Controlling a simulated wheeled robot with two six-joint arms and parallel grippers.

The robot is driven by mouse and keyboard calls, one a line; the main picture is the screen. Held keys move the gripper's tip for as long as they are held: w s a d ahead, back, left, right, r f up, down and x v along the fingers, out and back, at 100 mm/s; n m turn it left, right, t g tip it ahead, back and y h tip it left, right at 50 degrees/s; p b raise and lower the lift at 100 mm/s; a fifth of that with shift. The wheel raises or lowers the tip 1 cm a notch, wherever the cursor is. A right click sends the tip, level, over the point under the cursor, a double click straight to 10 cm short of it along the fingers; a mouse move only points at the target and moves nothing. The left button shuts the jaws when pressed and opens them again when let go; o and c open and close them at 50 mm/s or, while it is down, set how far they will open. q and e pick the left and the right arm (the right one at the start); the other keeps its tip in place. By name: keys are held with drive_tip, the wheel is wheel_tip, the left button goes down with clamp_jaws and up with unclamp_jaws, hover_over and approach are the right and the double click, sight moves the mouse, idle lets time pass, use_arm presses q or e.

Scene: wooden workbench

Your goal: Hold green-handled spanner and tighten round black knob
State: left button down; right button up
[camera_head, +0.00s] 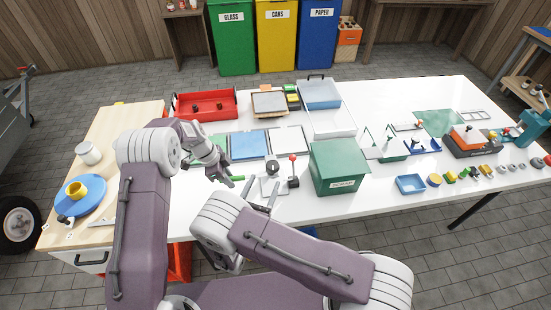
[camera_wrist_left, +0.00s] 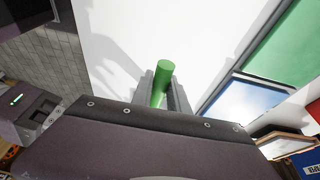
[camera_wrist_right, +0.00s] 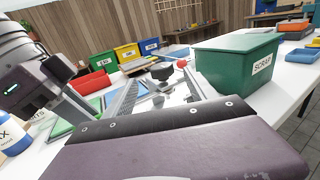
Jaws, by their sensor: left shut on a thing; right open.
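The green handle of the spanner (camera_wrist_left: 165,68) stands between the closed fingers of my left gripper (camera_wrist_left: 162,92) in the left wrist view. In the head view the green handle (camera_head: 237,178) pokes out to the right of my left gripper (camera_head: 222,174), over the white tabletop. The spanner's metal end is not visible. The round black knob (camera_head: 272,166) sits on a small pale fixture left of a red-balled lever. In the right wrist view the black knob (camera_wrist_right: 163,73) shows beyond and between the spread fingers of my right gripper (camera_wrist_right: 165,98), which is open and empty.
The red-balled lever (camera_head: 293,168) stands close beside the knob. A green scrap box (camera_head: 338,167) is right of it. Blue and white panels (camera_head: 249,145) and a red tray (camera_head: 205,104) lie behind.

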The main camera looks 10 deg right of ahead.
sight(275, 163)
drive_tip(key=x, duration=1.2)
drive_tip(key=shift+s, duration=0.1)
drive_tip(key=c, duration=1.4)
drive_tip(key=shift+d+m+h, duration=0.1)
drive_tip(key=shift+m+h, duration=0.2)
drive_tip(key=shift+h, duration=0.1)
drive_tip(key=shift+s+d+m+g+h, duration=0.15)
drive_tip(key=shift+s+m+g+h, duration=0.05)
drive_tip(key=shift+m+g+h, duration=0.8)
drive_tip(key=shift+s+d+m+g+h, duration=0.15)
drive_tip(key=shift+d+m+g+h, duration=0.05)
drive_tip(key=shift+m+g+h, duration=0.8)
drive_tip(key=shift+s+d+m+g+h, duration=0.2)
drive_tip(key=shift+m+g+h, duration=0.6)
drive_tip(key=shift+g+h, duration=0.35)
drive_tip(key=shift+g, duration=0.25)
